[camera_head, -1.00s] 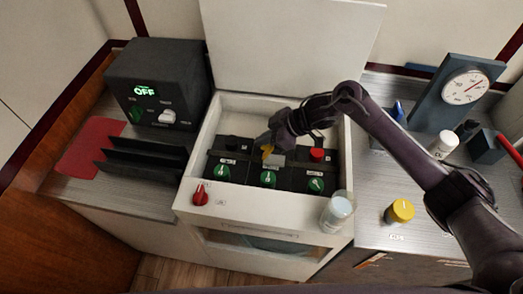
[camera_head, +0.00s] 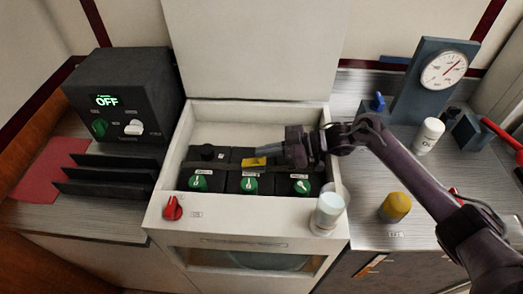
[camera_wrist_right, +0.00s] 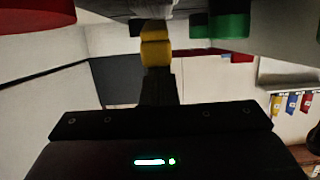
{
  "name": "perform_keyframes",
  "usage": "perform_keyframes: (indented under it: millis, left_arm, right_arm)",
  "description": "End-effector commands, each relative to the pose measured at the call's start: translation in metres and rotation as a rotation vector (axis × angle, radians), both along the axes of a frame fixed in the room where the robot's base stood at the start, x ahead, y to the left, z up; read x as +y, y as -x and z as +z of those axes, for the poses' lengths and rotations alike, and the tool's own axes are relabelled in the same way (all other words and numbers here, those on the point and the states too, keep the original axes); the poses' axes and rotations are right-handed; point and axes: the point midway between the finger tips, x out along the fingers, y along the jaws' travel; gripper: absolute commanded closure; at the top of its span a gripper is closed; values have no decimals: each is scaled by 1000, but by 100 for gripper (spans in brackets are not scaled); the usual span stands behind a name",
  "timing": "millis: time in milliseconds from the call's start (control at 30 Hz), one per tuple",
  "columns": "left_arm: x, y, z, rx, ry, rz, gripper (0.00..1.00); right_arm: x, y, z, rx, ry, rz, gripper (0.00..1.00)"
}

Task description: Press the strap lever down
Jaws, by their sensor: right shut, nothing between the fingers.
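The yellow piece (camera_head: 255,162), which looks like the strap lever, sits on the middle unit of the black breaker row (camera_head: 222,185) in the white cabinet's tray. In the right wrist view the yellow lever (camera_wrist_right: 155,47) lies straight beyond the dark fingers. My right gripper (camera_head: 264,150) is shut and empty, its fingers pointing left, just behind and above the yellow piece. I cannot tell whether they touch. The gripper's body hides the rear of the right unit. My left gripper is not in view.
The white cabinet (camera_head: 160,197) has a raised lid (camera_head: 255,50) and a red knob (camera_head: 172,208). Right counter: a yellow-capped jar (camera_head: 396,207), a white bottle (camera_head: 428,136) and a gauge (camera_head: 444,70). Left: a dark box (camera_head: 125,95) reading OFF.

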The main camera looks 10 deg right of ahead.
Motion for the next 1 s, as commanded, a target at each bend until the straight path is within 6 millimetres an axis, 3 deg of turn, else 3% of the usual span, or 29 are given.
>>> perform_keyframes:
  millis: [800, 1000]
  left_arm:
    - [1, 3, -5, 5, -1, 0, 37]
    - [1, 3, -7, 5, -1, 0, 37]
  right_arm:
    - [-5, 1, -6, 0, 1, 0, 100]
    - [-5, 1, 11, -3, 0, 2, 100]
